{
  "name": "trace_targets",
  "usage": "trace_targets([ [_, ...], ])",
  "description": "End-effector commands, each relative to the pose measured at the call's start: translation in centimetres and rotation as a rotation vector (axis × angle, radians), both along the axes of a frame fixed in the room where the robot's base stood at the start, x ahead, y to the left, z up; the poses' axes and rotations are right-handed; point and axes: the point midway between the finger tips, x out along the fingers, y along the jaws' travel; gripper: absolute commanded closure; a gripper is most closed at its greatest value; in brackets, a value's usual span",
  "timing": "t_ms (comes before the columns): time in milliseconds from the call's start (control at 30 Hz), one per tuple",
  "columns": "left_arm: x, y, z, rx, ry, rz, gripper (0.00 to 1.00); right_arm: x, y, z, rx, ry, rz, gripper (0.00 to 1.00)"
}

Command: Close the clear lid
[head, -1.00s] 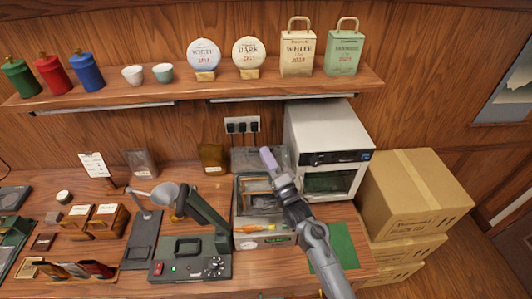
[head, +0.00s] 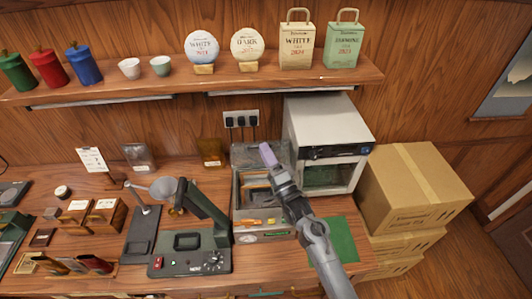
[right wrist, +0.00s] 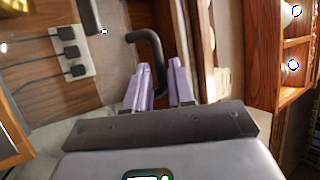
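The clear lid (head: 244,153) stands raised at the back of an open grey box (head: 236,206) on the counter, partly hidden by my right gripper. My right gripper (head: 267,153) has pale purple fingers and is at the lid's right part, above the box's back. In the right wrist view its two fingers (right wrist: 165,85) are apart. A dark curved handle (right wrist: 150,50) runs down between or just behind them; I cannot tell whether they touch it. My left gripper is in no view.
A white oven-like appliance (head: 328,125) stands close right of the box, with cartons (head: 415,188) beyond. A dark green press-like device (head: 190,262) stands left of the box. The wall shelf (head: 190,90) runs above. A green mat (head: 343,238) lies at the front right.

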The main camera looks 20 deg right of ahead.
Motion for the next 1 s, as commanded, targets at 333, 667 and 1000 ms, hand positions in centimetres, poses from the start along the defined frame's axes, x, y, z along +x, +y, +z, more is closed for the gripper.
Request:
trace_targets([
  [333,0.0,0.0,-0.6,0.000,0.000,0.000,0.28,-4.1,-1.1,-2.4,0.000,0.003,-0.001,0.77],
  [667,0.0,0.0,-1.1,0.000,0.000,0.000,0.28,-8.2,-2.1,-4.4,-0.001,0.001,0.001,0.77],
  [1000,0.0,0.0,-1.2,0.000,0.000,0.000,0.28,-9.1,-2.4,-4.8,0.000,-0.001,0.000,0.77],
])
